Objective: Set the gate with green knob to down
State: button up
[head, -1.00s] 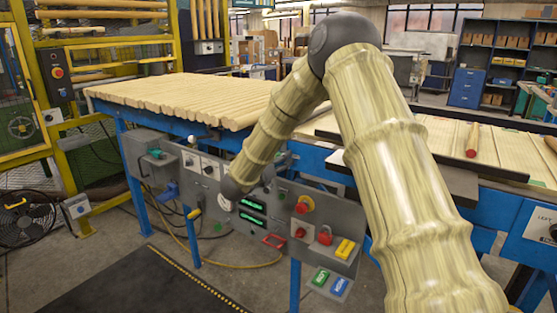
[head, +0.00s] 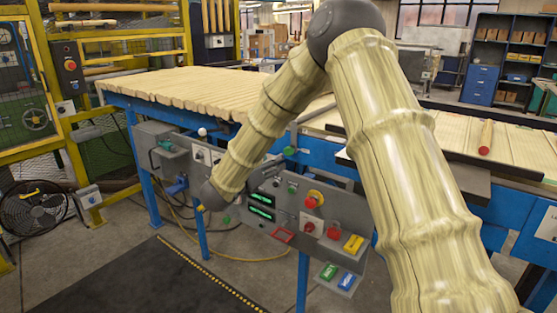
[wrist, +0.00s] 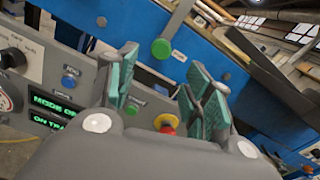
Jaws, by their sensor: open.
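The gate's green knob (wrist: 161,48) is a round knob on the end of a flat grey lever (wrist: 180,16) in front of the blue rail. In the wrist view the lever runs up and to the right from the knob. The green knob also shows in the head view (head: 289,151), just right of my forearm. My gripper (wrist: 162,64) is open, with green-padded fingers, and nothing is between them. The knob appears beyond the gap between the fingertips, apart from them.
A grey control panel (head: 330,207) with displays, a red button (head: 334,233) and a yellow-ringed red button (head: 313,199) lies below the knob. A white knob (head: 202,132) stands to the left. Wooden rods cover the table (head: 170,92). Dark plates overhang at right.

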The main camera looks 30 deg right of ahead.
jog(key=shift+v, duration=0.85)
jog(key=shift+f, duration=0.1)
